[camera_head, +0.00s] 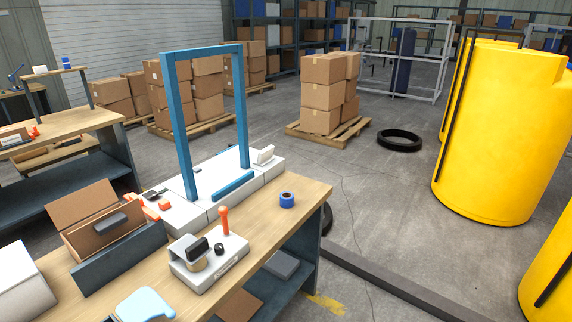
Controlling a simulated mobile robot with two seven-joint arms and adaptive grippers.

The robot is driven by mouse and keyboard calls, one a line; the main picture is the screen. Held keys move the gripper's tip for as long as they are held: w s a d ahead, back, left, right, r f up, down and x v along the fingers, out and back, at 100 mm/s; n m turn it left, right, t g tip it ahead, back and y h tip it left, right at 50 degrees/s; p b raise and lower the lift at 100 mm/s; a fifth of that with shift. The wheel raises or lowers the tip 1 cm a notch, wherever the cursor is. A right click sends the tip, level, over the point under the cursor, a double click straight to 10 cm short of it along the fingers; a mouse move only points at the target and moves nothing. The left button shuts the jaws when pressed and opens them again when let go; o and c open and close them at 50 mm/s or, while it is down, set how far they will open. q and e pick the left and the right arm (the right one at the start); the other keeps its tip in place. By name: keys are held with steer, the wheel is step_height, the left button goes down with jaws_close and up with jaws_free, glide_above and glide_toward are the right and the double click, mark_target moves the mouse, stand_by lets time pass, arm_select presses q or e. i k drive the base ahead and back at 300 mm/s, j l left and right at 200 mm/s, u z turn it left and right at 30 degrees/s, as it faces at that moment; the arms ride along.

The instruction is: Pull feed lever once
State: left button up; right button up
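A lever with an orange-red knob (224,212) stands roughly upright on a white bench-top device (208,268). I take it for the feed lever. The device also carries a dark block over a tan roll (195,262) and a small black knob (219,249). It sits near the front edge of a wooden-topped workbench (265,220). Neither of my grippers is in view, and nothing touches the lever.
A blue tape roll (287,200) lies right of the device. A blue frame (178,125) on a white base stands behind it. An open cardboard box (100,225) is to the left, and a light-blue item (145,304) in front. Yellow tanks (497,135) stand on the floor at right.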

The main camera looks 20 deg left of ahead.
mark_target(223, 211)
steer(key=u, duration=1.1)
steer(key=i+l+u, duration=0.1)
steer(key=l+u, duration=0.15)
steer(key=u, duration=0.15)
steer(key=l+u, duration=0.25)
steer(key=u, duration=0.15)
steer(key=l+u, duration=0.65)
steer(key=l, duration=0.25)
steer(key=k+l+u, duration=0.15)
steer(key=l+u, duration=0.15)
steer(key=l, duration=0.15)
steer(key=k+l, duration=0.1)
steer(key=l, duration=0.55)
steer(key=k+l, duration=0.15)
steer(key=l, duration=0.15)
